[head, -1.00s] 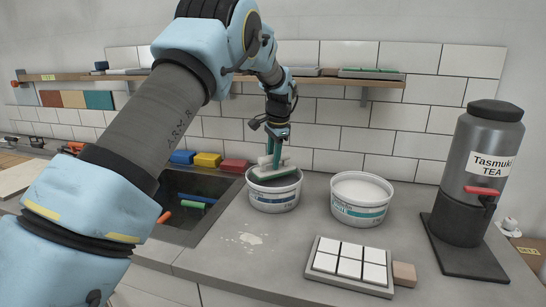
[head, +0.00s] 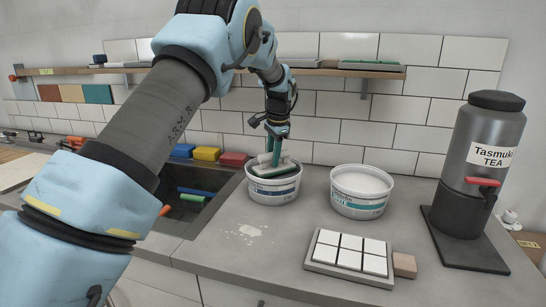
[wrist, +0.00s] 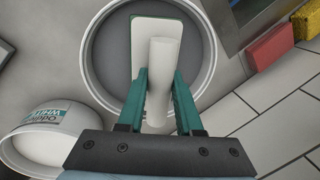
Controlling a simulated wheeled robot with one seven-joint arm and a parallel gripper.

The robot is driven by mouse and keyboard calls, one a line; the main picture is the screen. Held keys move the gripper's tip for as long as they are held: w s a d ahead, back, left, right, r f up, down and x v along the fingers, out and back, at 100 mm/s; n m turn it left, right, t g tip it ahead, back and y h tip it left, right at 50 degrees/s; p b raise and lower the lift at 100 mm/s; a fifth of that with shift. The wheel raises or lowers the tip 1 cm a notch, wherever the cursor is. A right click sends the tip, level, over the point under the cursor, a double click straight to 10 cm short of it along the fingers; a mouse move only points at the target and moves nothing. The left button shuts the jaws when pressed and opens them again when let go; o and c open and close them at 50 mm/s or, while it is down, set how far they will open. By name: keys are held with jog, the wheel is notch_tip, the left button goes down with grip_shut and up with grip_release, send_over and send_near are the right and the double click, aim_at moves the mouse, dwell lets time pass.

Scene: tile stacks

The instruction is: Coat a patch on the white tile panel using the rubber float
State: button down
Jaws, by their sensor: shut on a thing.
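The rubber float (head: 279,169) has a pale handle and back with a green edge. My gripper (head: 271,160) is shut on its handle from above. The float is at the mouth of the left tub (head: 274,194), within its rim. In the wrist view the float's handle (wrist: 161,75) sits between the two green fingers, over the tub's dark grey inside. Whether the float's underside touches the contents is hidden. The white tile panel (head: 310,264), several white square tiles on a grey base, lies flat on the counter at front right. Its tiles look clean.
A second tub (head: 358,207) with white contents stands right of the first. A wooden block (head: 404,264) touches the panel's right side. A tea dispenser (head: 486,150) stands far right. A sink (head: 190,212) is at left. A pale smear (head: 249,233) marks the open counter.

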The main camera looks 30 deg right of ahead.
jog(key=shift+f, duration=0.55)
dwell(1.5)
jog(key=shift+r+p, duration=2.65)
jog(key=shift+r, duration=0.9)
